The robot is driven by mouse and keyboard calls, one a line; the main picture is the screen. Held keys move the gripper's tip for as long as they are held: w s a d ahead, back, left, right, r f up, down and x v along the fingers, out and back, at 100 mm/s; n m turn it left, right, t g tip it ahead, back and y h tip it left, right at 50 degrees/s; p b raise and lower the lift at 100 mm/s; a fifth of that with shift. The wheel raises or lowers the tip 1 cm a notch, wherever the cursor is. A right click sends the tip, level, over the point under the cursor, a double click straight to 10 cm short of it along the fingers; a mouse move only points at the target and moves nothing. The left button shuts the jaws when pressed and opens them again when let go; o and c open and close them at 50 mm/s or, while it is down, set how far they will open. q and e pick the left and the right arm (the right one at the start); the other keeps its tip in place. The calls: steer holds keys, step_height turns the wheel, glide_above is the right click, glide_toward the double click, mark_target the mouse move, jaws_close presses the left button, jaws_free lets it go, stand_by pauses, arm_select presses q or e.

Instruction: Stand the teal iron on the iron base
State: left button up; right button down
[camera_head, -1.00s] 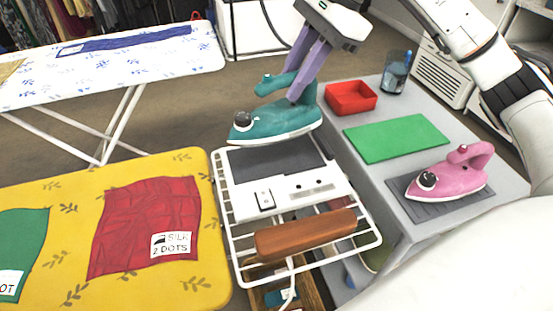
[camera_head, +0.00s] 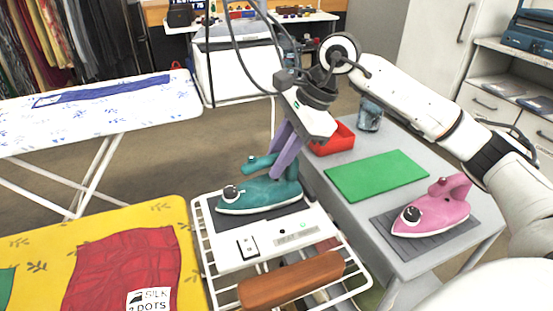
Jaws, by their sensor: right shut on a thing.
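The teal iron (camera_head: 262,195) is level over the dark pad of the white iron base (camera_head: 262,234), its tip to the left. It looks on the pad or just above it; I cannot tell whether they touch. My right gripper (camera_head: 279,170) reaches down from above with its purple fingers shut on the teal iron's handle. The fingertips are partly hidden by the handle. The iron base sits on a white wire rack (camera_head: 207,262) at the end of the yellow ironing board. My left gripper is not in view.
A brown wooden bar (camera_head: 290,280) lies across the front of the rack.

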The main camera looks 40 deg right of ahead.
steer(key=shift+r, duration=0.15)
steer(key=c, duration=1.6)
jaws_free()
steer(key=p+v, duration=0.1)
steer(key=v, duration=1.1)
steer(key=shift+s+a, duration=0.1)
